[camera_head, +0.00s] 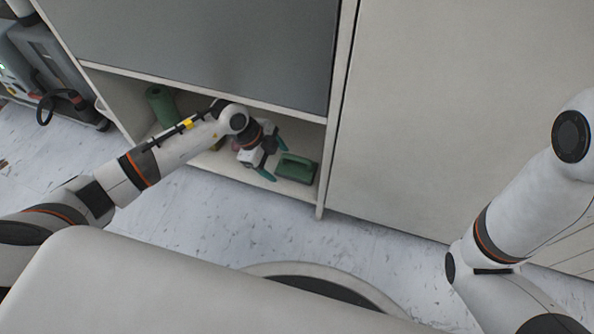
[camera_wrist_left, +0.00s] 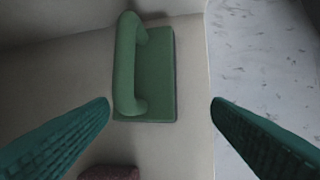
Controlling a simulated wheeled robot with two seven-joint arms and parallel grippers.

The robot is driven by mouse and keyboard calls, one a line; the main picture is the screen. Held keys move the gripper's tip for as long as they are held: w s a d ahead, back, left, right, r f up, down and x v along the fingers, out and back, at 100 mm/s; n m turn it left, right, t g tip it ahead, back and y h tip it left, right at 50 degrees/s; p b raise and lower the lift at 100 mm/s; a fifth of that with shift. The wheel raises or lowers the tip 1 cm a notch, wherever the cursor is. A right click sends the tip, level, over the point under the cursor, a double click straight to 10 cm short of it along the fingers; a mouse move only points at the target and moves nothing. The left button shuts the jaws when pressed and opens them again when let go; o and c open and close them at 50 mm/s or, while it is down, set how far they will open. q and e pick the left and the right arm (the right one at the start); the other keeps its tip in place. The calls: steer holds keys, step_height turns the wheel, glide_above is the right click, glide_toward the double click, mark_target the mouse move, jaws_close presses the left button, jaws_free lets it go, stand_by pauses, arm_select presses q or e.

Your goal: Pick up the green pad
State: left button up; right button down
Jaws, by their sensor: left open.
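The green pad (camera_head: 297,168) lies on the low shelf of the cabinet, near the shelf's right end. In the left wrist view the pad (camera_wrist_left: 158,75) is a flat green block with a raised rounded handle along its left side. My left gripper (camera_head: 274,160) reaches into the shelf just left of the pad. Its two green fingers (camera_wrist_left: 162,120) are spread wide with nothing between them, and the pad is ahead of the fingertips, apart from them. My right arm shows at the right, but its gripper is out of view.
A green rolled or cylindrical thing (camera_head: 161,104) stands on the shelf at the left. A dark reddish thing (camera_wrist_left: 110,173) lies near the left finger. The shelf's front edge (camera_head: 262,186) and the upright panel right of the pad bound the opening. The speckled floor (camera_head: 215,225) in front is clear.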

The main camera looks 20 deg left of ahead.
mark_target(298, 167)
arm_select(q)
steer(key=d+b, duration=0.1)
steer(key=w+d, duration=0.1)
steer(key=d+b, duration=0.1)
steer(key=shift+w+d+f+b, duration=0.15)
steer(key=shift+w+f+b, duration=0.1)
steer(key=shift+b, duration=0.1)
steer(key=shift+b+x, duration=0.8)
steer(key=shift+x, duration=0.2)
steer(key=shift+w+d+f, duration=0.1)
steer(key=shift+d+f, duration=0.1)
steer(key=shift+d, duration=0.05)
steer(key=c, duration=0.8)
steer(key=shift+o, duration=0.2)
steer(key=shift+r, duration=0.1)
